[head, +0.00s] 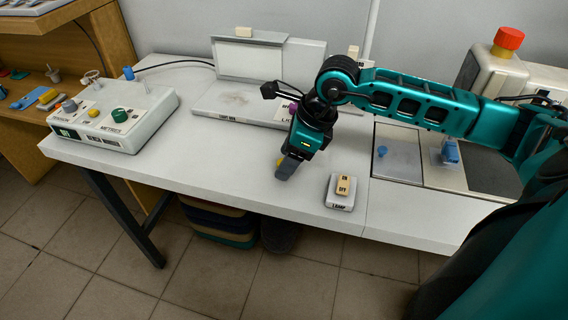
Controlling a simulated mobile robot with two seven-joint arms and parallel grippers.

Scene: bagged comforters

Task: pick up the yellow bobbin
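A small patch of yellow, likely the yellow bobbin (279,161), shows at the left edge of my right gripper's fingers, low over the white table. Most of it is hidden behind the grey fingers, so its shape cannot be made out. My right gripper (287,169) points down at the table near its front edge, with the teal arm coming in from the right. The fingers overlap the yellow patch in the head view. I cannot tell whether they are shut on it or only beside it. My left gripper is not in view.
A lamp switch block (342,191) sits just right of the gripper. A control box (115,118) with knobs stands at the left. A light box (238,103) stands behind. A tray panel (405,155) and a red-button unit (494,62) are at the right. The table's left-middle is clear.

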